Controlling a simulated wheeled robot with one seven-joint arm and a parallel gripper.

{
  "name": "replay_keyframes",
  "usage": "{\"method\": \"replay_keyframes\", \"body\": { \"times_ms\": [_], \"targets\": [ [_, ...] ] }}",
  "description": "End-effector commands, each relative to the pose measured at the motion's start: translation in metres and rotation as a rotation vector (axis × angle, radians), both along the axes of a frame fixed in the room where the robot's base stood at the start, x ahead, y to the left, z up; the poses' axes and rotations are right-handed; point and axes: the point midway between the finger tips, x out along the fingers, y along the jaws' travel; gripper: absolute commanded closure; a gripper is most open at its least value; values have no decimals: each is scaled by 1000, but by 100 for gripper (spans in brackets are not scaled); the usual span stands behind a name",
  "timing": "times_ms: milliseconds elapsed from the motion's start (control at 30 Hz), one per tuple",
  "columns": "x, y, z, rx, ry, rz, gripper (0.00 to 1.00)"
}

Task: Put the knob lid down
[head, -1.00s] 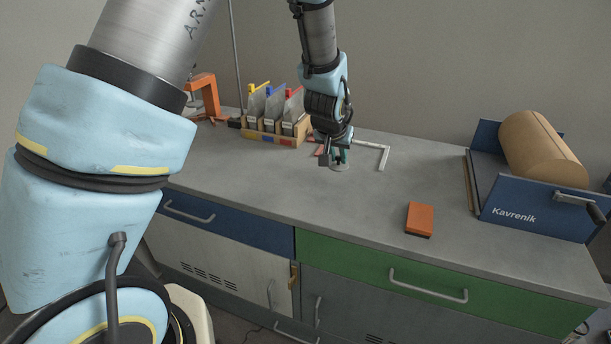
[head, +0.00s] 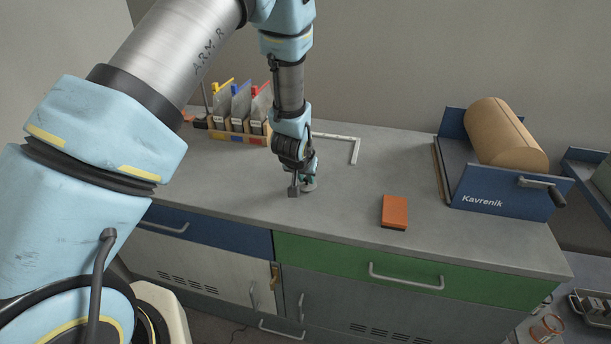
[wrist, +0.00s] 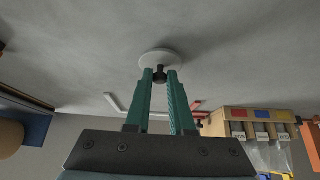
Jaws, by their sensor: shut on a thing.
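The knob lid is a pale round disc with a dark knob. In the wrist view the lid (wrist: 160,57) is at the fingertips, and the knob sits between the two green fingers. My gripper (wrist: 161,76) is shut on the knob. In the head view my gripper (head: 304,180) is low over the bench left of the orange block, and the lid (head: 310,186) shows only partly beside the fingers. I cannot tell whether the lid touches the bench top.
The grey bench (head: 345,190) is clear around the gripper. An orange block (head: 395,211) lies to the right. A white angle piece (head: 354,150) and a wooden rack (head: 232,136) are behind. A blue Kavrenik roll holder (head: 497,197) stands at the right.

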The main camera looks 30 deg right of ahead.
Motion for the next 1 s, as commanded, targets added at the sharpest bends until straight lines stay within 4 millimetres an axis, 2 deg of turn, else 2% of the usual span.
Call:
{"method": "replay_keyframes", "body": {
  "times_ms": [400, 433, 667, 1000],
  "targets": [
    [0, 0, -7, 0, 0, 0, 100],
    [0, 0, -5, 0, 0, 0, 75],
    [0, 0, -5, 0, 0, 0, 49],
    [0, 0, 0, -1, -1, 0, 49]
  ]
}}
